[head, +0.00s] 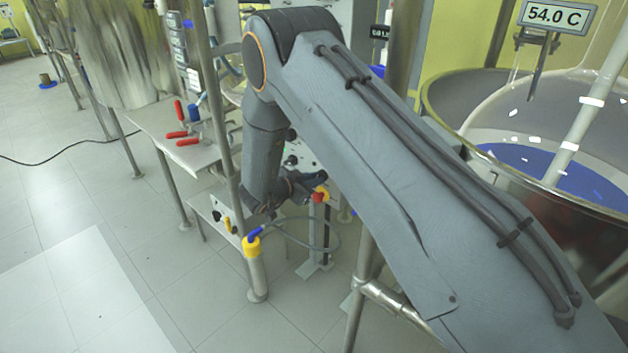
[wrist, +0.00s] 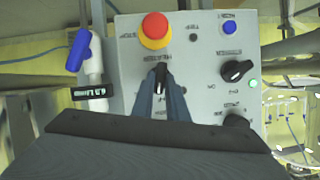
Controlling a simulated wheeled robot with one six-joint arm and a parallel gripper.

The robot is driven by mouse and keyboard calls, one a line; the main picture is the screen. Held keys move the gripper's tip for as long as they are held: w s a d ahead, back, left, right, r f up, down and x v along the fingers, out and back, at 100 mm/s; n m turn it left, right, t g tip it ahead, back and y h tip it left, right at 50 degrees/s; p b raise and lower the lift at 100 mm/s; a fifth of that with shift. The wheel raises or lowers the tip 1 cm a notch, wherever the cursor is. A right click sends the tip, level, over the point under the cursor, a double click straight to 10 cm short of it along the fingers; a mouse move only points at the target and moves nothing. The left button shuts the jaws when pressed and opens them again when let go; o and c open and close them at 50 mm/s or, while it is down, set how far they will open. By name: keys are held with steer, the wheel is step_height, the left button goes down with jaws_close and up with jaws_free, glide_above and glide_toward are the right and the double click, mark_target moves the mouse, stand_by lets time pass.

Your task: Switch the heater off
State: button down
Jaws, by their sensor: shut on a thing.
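My gripper (wrist: 160,82) is shut on a black rotary knob (wrist: 160,72) below the red emergency stop (wrist: 155,26) in that view. The knob's pointer lies roughly along the picture's vertical. In the head view my gripper (head: 301,186) is at the panel (head: 305,157), beside the red and yellow stop (head: 321,194); my arm hides much of the panel.
Two more black knobs (wrist: 236,70), a blue button (wrist: 228,27) and a pale green lamp (wrist: 252,84) are on the panel. A blue-handled valve (wrist: 78,50) stands close to its left. A display (head: 556,16) reads 54.0 C above a large vessel (head: 480,110).

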steer(key=shift+w+a+n+g+h, duration=0.15)
steer(key=shift+n+g+h, duration=0.25)
steer(key=shift+n, duration=0.4)
steer(key=c, duration=1.7)
jaws_free()
steer(key=shift+c, duration=0.2)
steer(key=b+v, duration=0.1)
steer(key=v, duration=0.6)
steer(key=shift+s+a+r, duration=0.2)
steer(key=shift+a+r, duration=0.05)
steer(key=shift+a, duration=0.05)
